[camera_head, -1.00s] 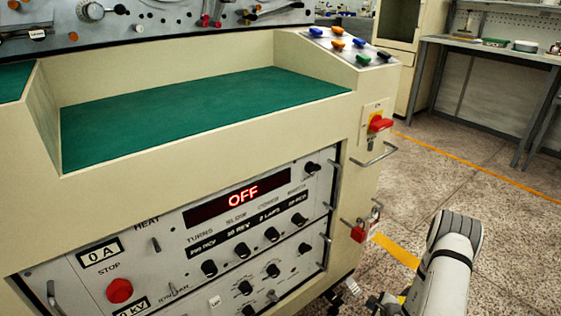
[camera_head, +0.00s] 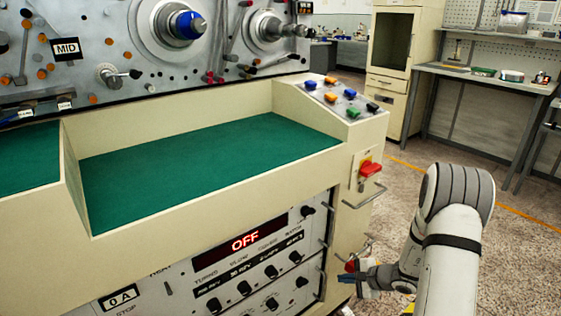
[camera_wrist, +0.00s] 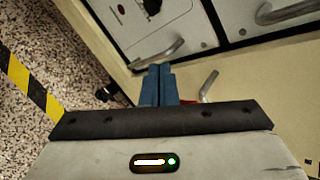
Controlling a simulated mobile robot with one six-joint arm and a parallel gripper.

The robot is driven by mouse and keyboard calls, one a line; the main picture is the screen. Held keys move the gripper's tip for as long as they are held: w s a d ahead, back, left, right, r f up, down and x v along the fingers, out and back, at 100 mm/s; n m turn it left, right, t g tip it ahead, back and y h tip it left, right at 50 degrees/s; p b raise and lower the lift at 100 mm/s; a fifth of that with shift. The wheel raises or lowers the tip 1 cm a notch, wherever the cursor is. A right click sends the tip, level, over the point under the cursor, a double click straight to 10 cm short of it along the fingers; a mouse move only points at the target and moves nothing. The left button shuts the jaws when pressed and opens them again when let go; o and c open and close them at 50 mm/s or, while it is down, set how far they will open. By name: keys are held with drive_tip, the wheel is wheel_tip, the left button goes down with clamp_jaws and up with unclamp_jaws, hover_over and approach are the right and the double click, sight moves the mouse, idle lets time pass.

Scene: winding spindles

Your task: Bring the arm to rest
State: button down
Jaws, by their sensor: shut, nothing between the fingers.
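My arm shows at the lower right of the head view as a white and grey limb, bent at its elbow. My gripper (camera_head: 347,277) is low beside the right end of the machine's front panel, partly in front of a small red part. In the wrist view my gripper (camera_wrist: 159,72) has its two blue fingers pressed together with nothing between them. The fingertips point toward the cream cabinet edge and a metal handle. I cannot tell whether they touch anything.
The cream machine (camera_head: 230,183) with a green work surface (camera_head: 215,160) fills the left. A red switch (camera_head: 370,170) and metal handles (camera_head: 362,197) stick out near my arm. A workbench (camera_head: 480,75) stands at the back right. Speckled floor lies open between.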

drive_tip(key=s+a+r+n+g+p, duration=0.2)
drive_tip(key=s+a+r+n+p, duration=0.15)
drive_tip(key=r, duration=0.65)
drive_tip(key=s+a+r+n+g+h+p, duration=0.1)
drive_tip(key=s+a+r+n+p, duration=0.25)
drive_tip(key=r, duration=0.75)
drive_tip(key=s+a+r+n+g+p, duration=0.2)
drive_tip(key=s+r+p, duration=0.25)
drive_tip(key=r, duration=0.55)
drive_tip(key=s+d+r+n+h+p, duration=0.2)
drive_tip(key=s+r+n+h+p, duration=0.1)
drive_tip(key=s+r+p, duration=0.3)
drive_tip(key=s+d+r+n+t+h+p, duration=0.1)
drive_tip(key=s+d+r+n+h+p, duration=0.1)
drive_tip(key=s+r, duration=0.8)
wheel_tip(320, 180, up, 5)
drive_tip(key=n+h+p, duration=0.1)
drive_tip(key=h+p, duration=0.1)
drive_tip(key=p, duration=0.1)
drive_tip(key=shift+s+p, duration=0.25)
drive_tip(key=shift+p, duration=0.15)
drive_tip(key=shift+a, duration=0.15)
